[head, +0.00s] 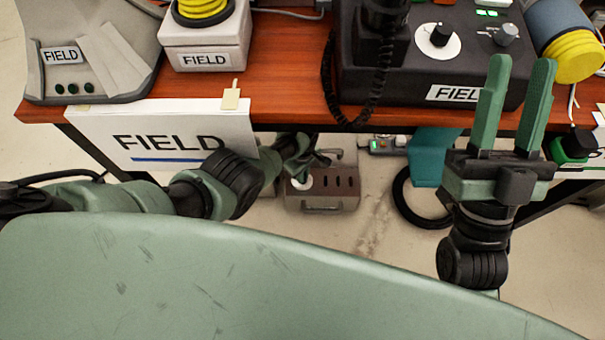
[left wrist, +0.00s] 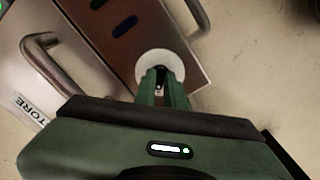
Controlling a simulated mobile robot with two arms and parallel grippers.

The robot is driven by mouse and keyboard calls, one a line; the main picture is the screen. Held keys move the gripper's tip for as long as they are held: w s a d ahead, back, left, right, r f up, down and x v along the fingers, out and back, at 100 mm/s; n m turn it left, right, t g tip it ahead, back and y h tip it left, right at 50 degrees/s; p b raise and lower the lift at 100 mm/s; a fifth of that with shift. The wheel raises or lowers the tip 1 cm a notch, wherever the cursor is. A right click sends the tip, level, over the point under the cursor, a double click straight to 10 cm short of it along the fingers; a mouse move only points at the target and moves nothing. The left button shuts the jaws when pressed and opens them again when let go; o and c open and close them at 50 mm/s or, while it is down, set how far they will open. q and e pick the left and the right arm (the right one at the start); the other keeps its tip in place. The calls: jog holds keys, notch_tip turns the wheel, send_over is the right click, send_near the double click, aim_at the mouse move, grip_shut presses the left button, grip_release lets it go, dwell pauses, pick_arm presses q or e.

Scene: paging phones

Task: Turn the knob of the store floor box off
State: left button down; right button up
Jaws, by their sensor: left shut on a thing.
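The store floor box (head: 335,188) is a brown-and-grey metal box with handles, standing on the floor below the table. In the left wrist view the store floor box (left wrist: 130,50) shows its STORE label (left wrist: 30,108) and a white round dial plate (left wrist: 172,60). My left gripper (left wrist: 160,78) is shut on the knob at that plate; its fingers hide most of the knob, so I cannot tell its setting. In the head view my left gripper (head: 312,160) reaches down under the table edge to the box. My right gripper (head: 519,65) is open and empty, raised in front of the table at the right.
The wooden table (head: 285,75) holds a grey FIELD phone (head: 90,45), a white FIELD box (head: 205,50) and a black FIELD box (head: 430,70) with a knob. A FIELD sign (head: 100,130) hangs at the front edge. A power strip (head: 385,145) lies behind the floor box.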

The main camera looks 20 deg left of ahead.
pick_arm(q)
jog(key=shift+w+a, duration=0.1)
jog(key=c, duration=1.5)
grip_release()
jog(key=shift+r, duration=0.1)
pick_arm(e)
jog(key=shift+r, duration=0.1)
